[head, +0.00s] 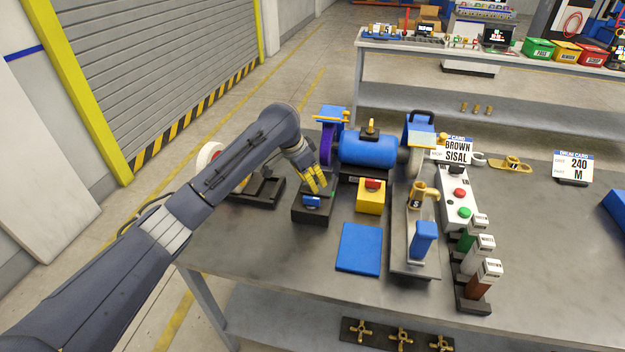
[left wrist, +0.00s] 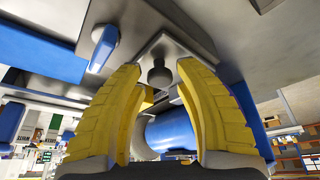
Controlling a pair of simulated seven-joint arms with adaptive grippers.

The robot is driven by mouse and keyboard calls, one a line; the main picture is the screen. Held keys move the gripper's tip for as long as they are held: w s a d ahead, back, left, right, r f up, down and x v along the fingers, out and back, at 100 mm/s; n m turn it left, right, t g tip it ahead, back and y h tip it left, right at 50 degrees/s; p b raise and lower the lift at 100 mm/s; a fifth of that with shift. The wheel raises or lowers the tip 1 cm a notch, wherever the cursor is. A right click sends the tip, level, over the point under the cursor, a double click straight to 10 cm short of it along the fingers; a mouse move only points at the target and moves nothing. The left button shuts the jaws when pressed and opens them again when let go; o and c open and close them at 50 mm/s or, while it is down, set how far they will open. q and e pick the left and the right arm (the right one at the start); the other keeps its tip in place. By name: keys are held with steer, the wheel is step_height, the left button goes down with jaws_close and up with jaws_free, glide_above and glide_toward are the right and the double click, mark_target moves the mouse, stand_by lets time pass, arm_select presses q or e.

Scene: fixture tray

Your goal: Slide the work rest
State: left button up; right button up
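The bench grinder has a blue motor body (head: 368,148) and a purple wheel (head: 327,147) on its left. What looks like the work rest, a dark block with a blue lever (head: 311,202), is in front of that wheel. My left gripper (head: 317,183) reaches down over this block with its yellow fingers. In the left wrist view the yellow fingers (left wrist: 163,70) stand apart, with a small grey knob (left wrist: 160,75) showing between their tips. No finger contact with the knob is visible. A blue lever (left wrist: 104,48) is beside the left finger. My right gripper is not in view.
A yellow box with a red button (head: 370,196) and a blue mat (head: 359,248) are to the right of the block. A metal tray with a blue-handled tool (head: 424,237) and several bottles (head: 487,277) stand farther right. The bench front left is clear.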

arm_select(q)
jaws_close()
steer(key=shift+o, duration=2.1)
jaws_free()
steer(key=shift+f, duration=0.1)
steer(key=v, duration=1.2)
